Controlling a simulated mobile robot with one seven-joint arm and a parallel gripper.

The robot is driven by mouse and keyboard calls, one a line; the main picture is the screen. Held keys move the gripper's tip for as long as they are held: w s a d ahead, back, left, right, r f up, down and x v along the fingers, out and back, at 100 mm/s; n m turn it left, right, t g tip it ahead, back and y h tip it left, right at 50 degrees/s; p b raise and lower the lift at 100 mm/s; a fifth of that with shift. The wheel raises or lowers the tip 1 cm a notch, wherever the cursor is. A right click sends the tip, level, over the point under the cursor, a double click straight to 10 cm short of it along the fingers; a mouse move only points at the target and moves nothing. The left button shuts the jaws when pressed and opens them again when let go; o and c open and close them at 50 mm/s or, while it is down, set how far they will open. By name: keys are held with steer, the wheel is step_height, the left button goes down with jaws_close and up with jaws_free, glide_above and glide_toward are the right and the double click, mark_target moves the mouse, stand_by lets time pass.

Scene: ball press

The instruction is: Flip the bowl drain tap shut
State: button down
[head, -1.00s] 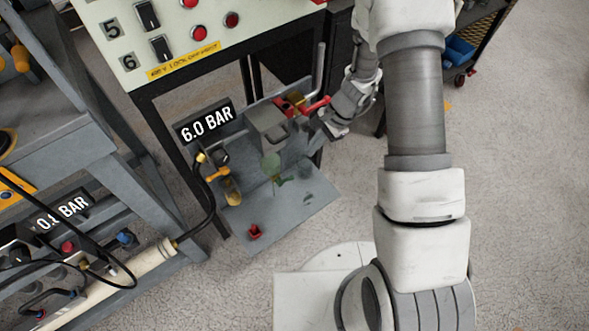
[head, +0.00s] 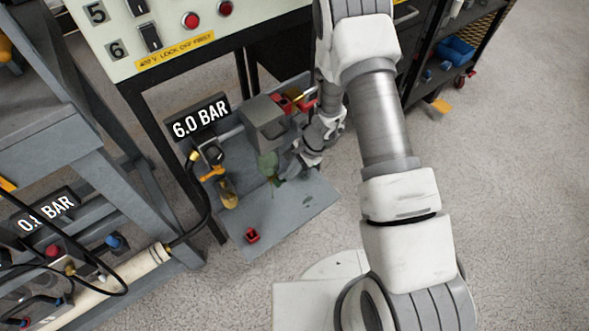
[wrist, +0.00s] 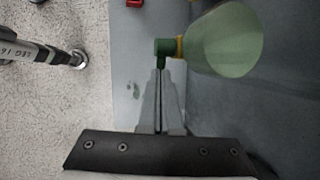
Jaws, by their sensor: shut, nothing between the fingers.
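The bowl (head: 266,162) is translucent green and hangs under a grey block, above the grey base plate. In the wrist view the bowl (wrist: 232,42) lies at upper right, with a yellow ring (wrist: 180,47) at its narrow end. The green drain tap (wrist: 164,47) sticks out from that ring, straight ahead of my fingertips. My gripper (wrist: 159,72) is shut and empty, its tips at or just short of the tap; I cannot tell whether they touch. In the head view my gripper (head: 283,175) is beside the lower end of the bowl, and the tap's lever position is unclear.
A small red part (head: 252,236) sits on the grey base plate (head: 300,215). A black table leg (head: 185,165) stands at left. Floor to the right is open.

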steer(key=shift+d+f+g+y, duration=0.1)
steer(key=shift+f+g+y, duration=0.2)
steer(key=shift+y, duration=0.2)
stand_by(0.4)
steer(key=shift+w+d+f+g+y+b, duration=0.15)
steer(key=shift+f+g+y+b, duration=0.2)
steer(key=shift+y+b, duration=0.25)
steer(key=shift+f+m+g+y+b, duration=0.3)
steer(key=shift+f+g+y+b, duration=0.45)
steer(key=shift+y, duration=0.25)
steer(key=shift+f+b, duration=0.65)
steer(key=shift+b, duration=0.1)
steer(key=shift+s+a+f+b, duration=0.3)
steer(key=shift+a+f, duration=0.1)
steer(key=shift+f, duration=0.2)
steer(key=shift+s+a+f, duration=0.1)
steer(key=shift+a+f, duration=0.05)
steer(key=shift+f, duration=0.05)
steer(key=w+d+p, duration=0.1)
steer(key=w+d, duration=0.4)
steer(key=d, duration=0.8)
steer(key=shift+w, duration=0.2)
